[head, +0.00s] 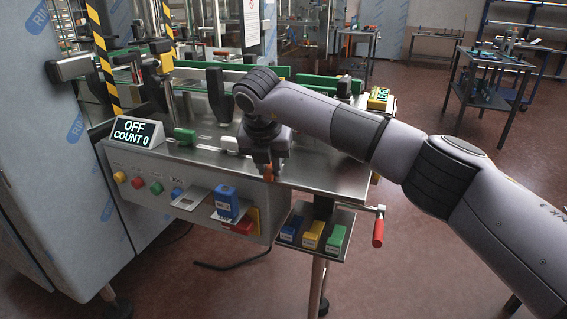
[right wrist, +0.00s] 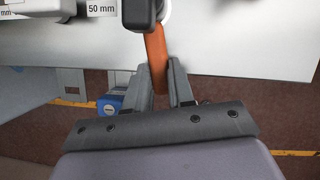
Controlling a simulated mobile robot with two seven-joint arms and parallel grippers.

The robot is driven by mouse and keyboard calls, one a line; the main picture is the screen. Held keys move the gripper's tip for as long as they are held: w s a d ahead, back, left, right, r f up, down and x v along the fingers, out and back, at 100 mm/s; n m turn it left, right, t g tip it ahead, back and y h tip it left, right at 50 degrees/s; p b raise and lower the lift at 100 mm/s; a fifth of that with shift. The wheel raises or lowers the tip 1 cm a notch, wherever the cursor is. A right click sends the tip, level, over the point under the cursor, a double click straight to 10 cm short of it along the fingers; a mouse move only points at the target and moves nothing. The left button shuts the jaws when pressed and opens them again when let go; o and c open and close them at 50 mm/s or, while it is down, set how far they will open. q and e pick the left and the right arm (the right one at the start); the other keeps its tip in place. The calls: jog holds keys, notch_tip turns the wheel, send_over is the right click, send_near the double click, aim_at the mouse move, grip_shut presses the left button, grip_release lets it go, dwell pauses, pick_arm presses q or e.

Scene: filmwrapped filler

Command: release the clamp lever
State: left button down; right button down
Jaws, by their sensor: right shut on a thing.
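The clamp lever is an orange handle (right wrist: 155,52) in the right wrist view. It hangs from a dark clamp body (right wrist: 140,12) at the edge of the steel table. My right gripper (right wrist: 161,75) has its two fingers on either side of the orange handle and is shut on it. In the head view my right gripper (head: 268,168) points down at the front edge of the machine table, and only a small orange bit of the lever (head: 268,174) shows; the arm and gripper hide most of the clamp. My left gripper is not in view.
An OFF / COUNT 0 display (head: 138,132) stands on the table's left. Below are a button panel (head: 140,184), a blue block (head: 227,203) and a shelf of coloured blocks (head: 312,235). A red-handled crank (head: 378,232) sticks out at right.

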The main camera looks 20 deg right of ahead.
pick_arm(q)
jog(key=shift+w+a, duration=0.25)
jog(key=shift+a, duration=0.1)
pick_arm(e)
jog(key=shift+w+a+r+m+h, duration=0.2)
jog(key=shift+w+a+m+h, duration=0.4)
jog(key=shift+m, duration=0.6)
jog(key=shift+a, duration=0.1)
jog(key=c, duration=1)
grip_release()
jog(key=shift+o, duration=0.2)
jog(key=shift+f, duration=0.1)
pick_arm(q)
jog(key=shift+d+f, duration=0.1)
pick_arm(e)
jog(key=v, duration=0.7)
